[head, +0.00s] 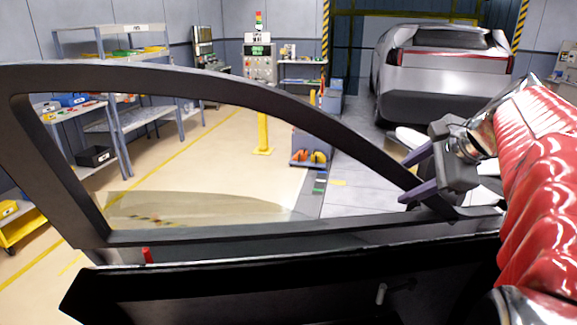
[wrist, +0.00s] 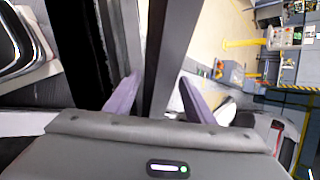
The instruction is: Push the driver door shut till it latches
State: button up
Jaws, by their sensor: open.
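The driver door (head: 200,83) fills the foreground of the head view, with its dark window frame arching from left to right and its black lower panel at the bottom. A red pin-like knob (head: 147,256) stands on its sill. My gripper (head: 404,178) is at the right, near the low corner where the sloping frame meets the sill. In the wrist view my gripper (wrist: 157,98) has its purple fingers spread, with the dark door frame (wrist: 172,45) running between them. I cannot tell whether either finger touches it. The latch is not in view.
A silver car (head: 445,75) stands at the back right. Shelves (head: 115,120) with bins line the left wall, and a yellow post (head: 263,133) stands mid-floor. A control cabinet (head: 260,65) is at the back. The floor beyond the window is mostly clear.

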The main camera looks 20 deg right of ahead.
jog(key=shift+f, duration=0.1)
grip_shut()
dwell(0.6)
